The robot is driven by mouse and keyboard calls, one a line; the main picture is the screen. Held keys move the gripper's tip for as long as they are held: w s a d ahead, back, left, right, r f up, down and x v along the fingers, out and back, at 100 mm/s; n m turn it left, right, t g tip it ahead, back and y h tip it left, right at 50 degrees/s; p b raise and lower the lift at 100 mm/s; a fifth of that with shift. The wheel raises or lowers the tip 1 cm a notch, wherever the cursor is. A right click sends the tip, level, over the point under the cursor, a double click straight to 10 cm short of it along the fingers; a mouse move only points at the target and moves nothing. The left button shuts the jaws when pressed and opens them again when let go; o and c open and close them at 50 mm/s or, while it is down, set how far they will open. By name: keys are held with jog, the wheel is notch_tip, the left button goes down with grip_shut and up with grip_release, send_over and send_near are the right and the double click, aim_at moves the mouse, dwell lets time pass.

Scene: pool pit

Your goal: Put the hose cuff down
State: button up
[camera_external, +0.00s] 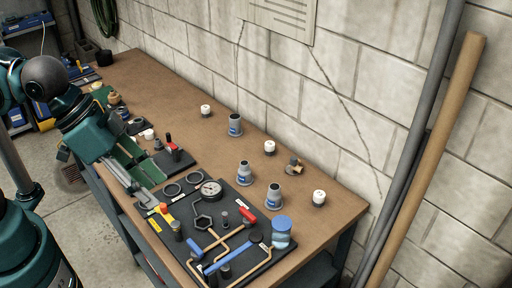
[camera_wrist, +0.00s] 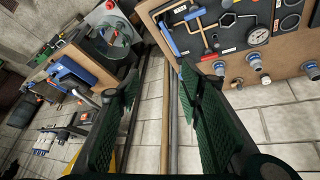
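Three grey hose cuffs with blue labels stand upright on the brown bench: a far one (camera_external: 235,126), a middle one (camera_external: 245,173) and a near one (camera_external: 273,197). I cannot tell which one the task means. In the wrist view, grey cuffs (camera_wrist: 253,63) show at the upper right, beside the gauge panel. My gripper (camera_external: 148,190) is over the bench's left edge, by the black panel's left corner and apart from the cuffs. In the wrist view my gripper (camera_wrist: 155,110) has its green pads wide apart, with nothing between them.
The black panel (camera_external: 164,232) holds a gauge (camera_external: 211,189), pipes and valve handles. Small white-topped pieces (camera_external: 319,197) stand along the wall side. A wooden pole (camera_external: 425,160) leans on the right.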

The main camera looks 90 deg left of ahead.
jog(key=s+d+f+m+t, duration=0.1)
jog(key=s+d+f+m, duration=0.1)
jog(key=s, duration=0.5)
jog(key=shift+d+f+m+h, duration=0.25)
jog(key=shift+d+m, duration=0.35)
jog(key=shift+d, duration=0.45)
dwell(0.8)
jog(key=o, duration=0.4)
jog(key=shift+w+r, duration=0.1)
